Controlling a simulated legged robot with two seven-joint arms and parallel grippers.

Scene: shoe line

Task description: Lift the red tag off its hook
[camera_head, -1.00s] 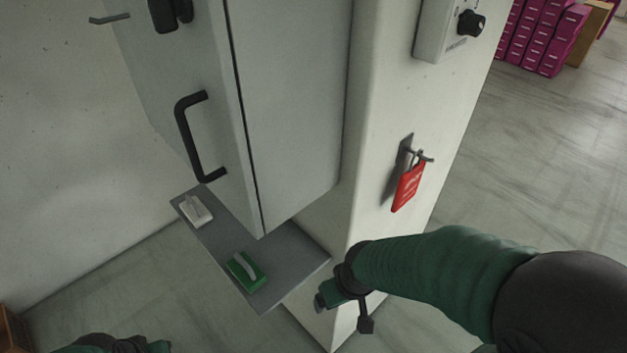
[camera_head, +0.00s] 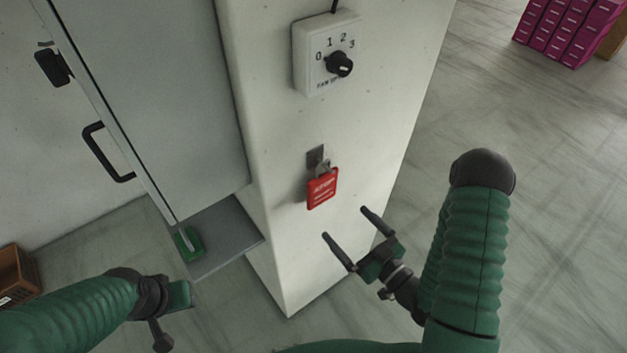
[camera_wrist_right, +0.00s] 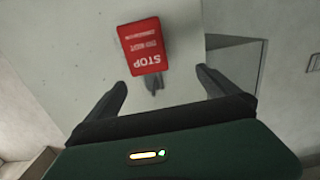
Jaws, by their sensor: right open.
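The red tag (camera_head: 323,188) hangs from a small hook (camera_head: 317,158) on the front of the white pillar. In the right wrist view the red tag (camera_wrist_right: 142,46) shows upside down with the word STOP, and the hook (camera_wrist_right: 153,85) shows partly below it. My right gripper (camera_head: 343,222) is open and empty, below and to the right of the tag, with its fingers pointing up toward it and apart from it. My left gripper (camera_head: 180,293) is at the lower left, away from the tag; its fingers are hard to make out.
A fan switch box (camera_head: 327,55) with a black knob is above the tag on the pillar (camera_head: 275,215). A grey cabinet (camera_head: 160,90) and a shelf (camera_head: 230,238) with a green-handled item (camera_head: 189,244) are to the left. Magenta boxes (camera_head: 567,30) stand far right.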

